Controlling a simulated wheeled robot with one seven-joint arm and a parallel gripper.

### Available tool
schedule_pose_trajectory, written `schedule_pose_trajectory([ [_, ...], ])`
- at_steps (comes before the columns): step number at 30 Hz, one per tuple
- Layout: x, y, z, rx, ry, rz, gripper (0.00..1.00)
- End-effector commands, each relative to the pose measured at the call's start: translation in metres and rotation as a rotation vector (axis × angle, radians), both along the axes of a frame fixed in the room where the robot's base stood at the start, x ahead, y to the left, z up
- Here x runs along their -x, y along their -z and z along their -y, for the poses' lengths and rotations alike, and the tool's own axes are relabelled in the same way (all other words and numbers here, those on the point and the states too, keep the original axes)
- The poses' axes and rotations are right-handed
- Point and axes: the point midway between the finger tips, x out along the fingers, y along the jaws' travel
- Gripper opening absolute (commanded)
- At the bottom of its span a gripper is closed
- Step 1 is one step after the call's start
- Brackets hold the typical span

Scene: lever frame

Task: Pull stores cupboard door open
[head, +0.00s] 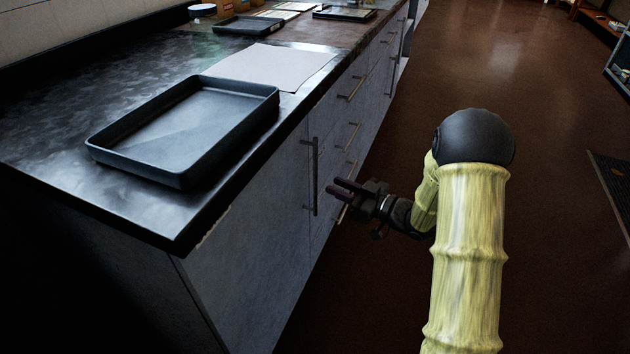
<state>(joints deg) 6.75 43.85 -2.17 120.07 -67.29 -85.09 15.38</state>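The nearest cupboard door (258,252) is a pale grey panel under the dark worktop, and it looks shut. A dark upright bar handle (315,178) stands out from the cupboard front near the door's right side. My gripper (334,186) is just right of the handle's lower half, with its fingers pointing at the cupboard front. The two dark fingers show a gap between them, and nothing is seen in it. The fingertips look apart from the handle. Which cupboard is the stores cupboard is not marked.
A dark tray (190,130) sits near the worktop (50,145) edge, with a pale sheet (272,66) behind it. Drawers with bar handles (351,88) run farther along the front. The brown floor (490,60) to the right is mostly clear. A dark mat (612,185) lies at far right.

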Motion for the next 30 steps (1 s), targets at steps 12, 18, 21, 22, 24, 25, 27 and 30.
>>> schedule_pose_trajectory([
  [12,-0.034,0.001,-0.059,0.0,-0.006,0.001,0.25],
  [18,-0.037,0.0,-0.067,-0.001,-0.005,-0.001,0.25],
  [21,-0.037,0.0,-0.066,-0.001,-0.005,-0.001,0.25],
  [22,-0.037,0.0,-0.066,-0.001,-0.005,-0.001,0.25],
  [24,-0.037,0.0,-0.066,-0.001,-0.005,-0.001,0.21],
  [25,-0.037,0.0,-0.066,-0.001,-0.005,-0.001,0.15],
  [27,-0.037,0.0,-0.066,-0.001,-0.005,-0.001,0.01],
  [30,-0.037,0.0,-0.065,-0.001,-0.004,-0.001,0.0],
])
